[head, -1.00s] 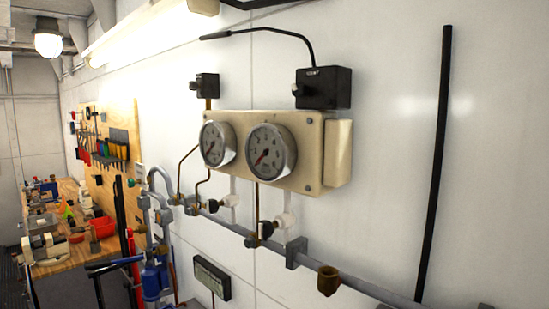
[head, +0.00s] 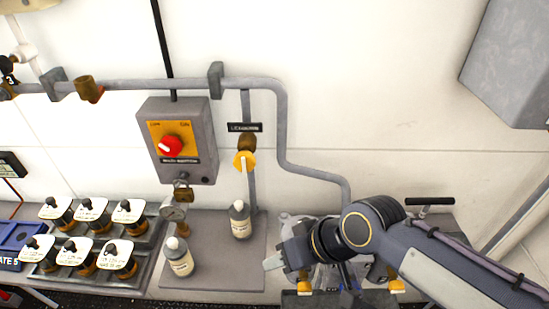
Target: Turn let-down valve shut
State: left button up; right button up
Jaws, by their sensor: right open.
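The let-down valve (head: 244,160) is a brass body with a yellow round knob on a thin vertical pipe, right of the grey switch box. A small dark label plate (head: 245,127) sits just above it; its lettering is too small to read surely. A pale bar on the yellow knob stands roughly upright. My right gripper (head: 277,258) is low and to the right of the valve, over the bench, apart from it. It is open, with nothing seen between its fingers. My left gripper is not in the head view.
A grey box with a red rotary knob (head: 171,146) is left of the valve. Two white bottles (head: 240,220) stand on the bench below. A grey pipe (head: 283,125) bends down right of the valve. A grey cabinet (head: 510,70) is upper right.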

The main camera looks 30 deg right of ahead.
aim_at(245, 161)
jog(key=i+z, duration=0.1)
jog(key=z, duration=0.25)
jog(key=i+z, duration=0.1)
jog(key=z, duration=0.3)
jog(key=i+j+z, duration=0.1)
jog(key=z, duration=0.25)
